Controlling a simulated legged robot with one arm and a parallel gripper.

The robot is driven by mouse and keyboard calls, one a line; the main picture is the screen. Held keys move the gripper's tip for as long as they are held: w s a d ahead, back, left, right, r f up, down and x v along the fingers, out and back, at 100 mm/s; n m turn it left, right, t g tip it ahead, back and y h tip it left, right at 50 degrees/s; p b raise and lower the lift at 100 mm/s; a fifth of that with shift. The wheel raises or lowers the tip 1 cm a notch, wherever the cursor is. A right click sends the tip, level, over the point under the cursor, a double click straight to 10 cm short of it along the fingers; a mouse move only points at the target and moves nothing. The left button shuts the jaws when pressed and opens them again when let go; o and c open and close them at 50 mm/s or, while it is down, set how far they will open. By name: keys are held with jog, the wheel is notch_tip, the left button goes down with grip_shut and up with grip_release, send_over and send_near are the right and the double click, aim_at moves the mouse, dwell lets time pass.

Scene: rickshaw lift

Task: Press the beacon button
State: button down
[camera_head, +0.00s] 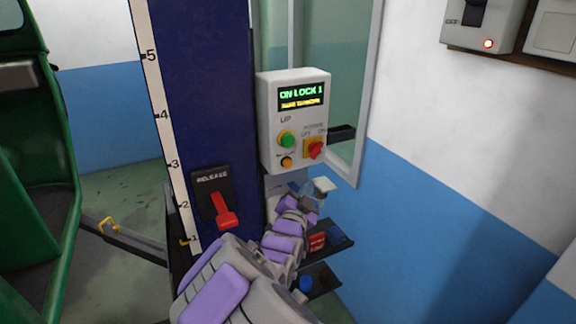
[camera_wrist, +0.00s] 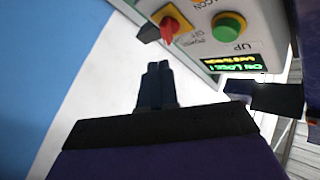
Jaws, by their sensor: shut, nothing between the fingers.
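The orange beacon button (camera_head: 286,162) is on the lower left of the white control box (camera_head: 296,92), under the green UP button (camera_head: 287,139). In the wrist view the box appears upside down, with the green button (camera_wrist: 228,26) and red power knob (camera_wrist: 170,29) near the top. A partly cut label sits at that view's top edge; the orange button is not clearly visible there. My gripper (camera_wrist: 155,78) is shut and empty, its fingertips apart from the box face. In the head view my arm reaches up to just below the box; its fingers are hard to make out.
A red release lever (camera_head: 226,214) is on the blue post (camera_head: 205,100) at left. A green vehicle (camera_head: 40,190) stands far left. Small shelves (camera_head: 322,240) sit below the box. A glass panel (camera_head: 345,90) is behind; the right wall (camera_head: 450,180) is clear low down.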

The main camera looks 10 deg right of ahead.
aim_at(288, 163)
jog(key=w+a+p, duration=0.2)
jog(key=w+p, duration=0.4)
jog(key=w, duration=0.2)
jog(key=shift+w+a, duration=0.2)
jog(key=shift+a, duration=0.05)
jog(key=shift+w, duration=0.1)
dwell(1.9)
jog(key=shift+w, duration=0.2)
jog(key=shift+w+a+r, duration=0.1)
jog(key=shift+w+a, duration=0.15)
jog(key=shift+w, duration=0.2)
dwell(0.8)
jog(key=shift+s, duration=0.2)
jog(key=shift+s+d+b, duration=0.3)
jog(key=shift+s+b, duration=0.35)
jog(key=shift+b, duration=0.05)
